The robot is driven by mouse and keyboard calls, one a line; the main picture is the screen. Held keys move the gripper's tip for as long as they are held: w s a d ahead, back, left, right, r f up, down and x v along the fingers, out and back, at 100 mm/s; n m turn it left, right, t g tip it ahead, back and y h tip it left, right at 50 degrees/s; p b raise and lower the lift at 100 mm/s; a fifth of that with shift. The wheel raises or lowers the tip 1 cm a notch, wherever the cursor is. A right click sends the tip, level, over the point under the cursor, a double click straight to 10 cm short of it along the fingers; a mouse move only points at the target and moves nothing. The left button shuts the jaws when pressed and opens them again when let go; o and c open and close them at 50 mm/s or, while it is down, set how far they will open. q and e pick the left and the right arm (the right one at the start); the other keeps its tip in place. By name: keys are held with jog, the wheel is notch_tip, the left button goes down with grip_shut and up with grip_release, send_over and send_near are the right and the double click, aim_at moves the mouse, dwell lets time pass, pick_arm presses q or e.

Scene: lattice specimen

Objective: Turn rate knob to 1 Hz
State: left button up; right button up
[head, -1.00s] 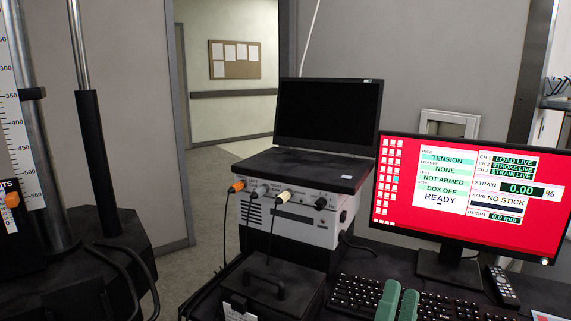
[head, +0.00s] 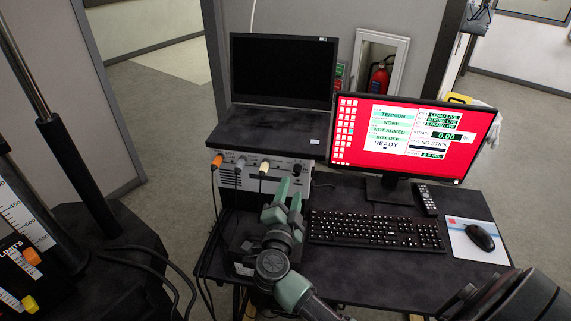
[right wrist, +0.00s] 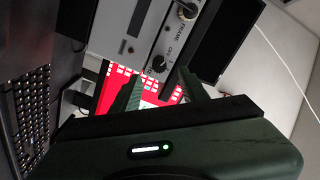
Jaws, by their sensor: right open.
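A white-fronted box (head: 230,179) under the black laptop carries a row of plugs and a dark round knob (head: 297,170) at its right end. In the right wrist view, a dark knob (right wrist: 159,63) sits beside the word OFF, and a second round fitting (right wrist: 187,10) sits by the word FRAME. I cannot read a rate label or a 1 Hz mark. My right gripper (head: 289,195) is open and empty, in front of and below the box's right end. Its fingers also show in the right wrist view (right wrist: 161,80), apart from the knob. My left gripper is not in view.
A monitor (head: 480,135) with a red screen, a keyboard (head: 375,230), a remote (head: 426,200) and a mouse (head: 480,236) occupy the desk to the right. A dark case (head: 243,268) is partly behind my right arm. Cables hang from the box's front.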

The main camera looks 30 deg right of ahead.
aim_at(296, 174)
jog(key=p+x, duration=0.1)
jog(key=x, duration=0.6)
jog(key=shift+d, duration=0.25)
jog(key=shift+c, duration=0.3)
grip_shut()
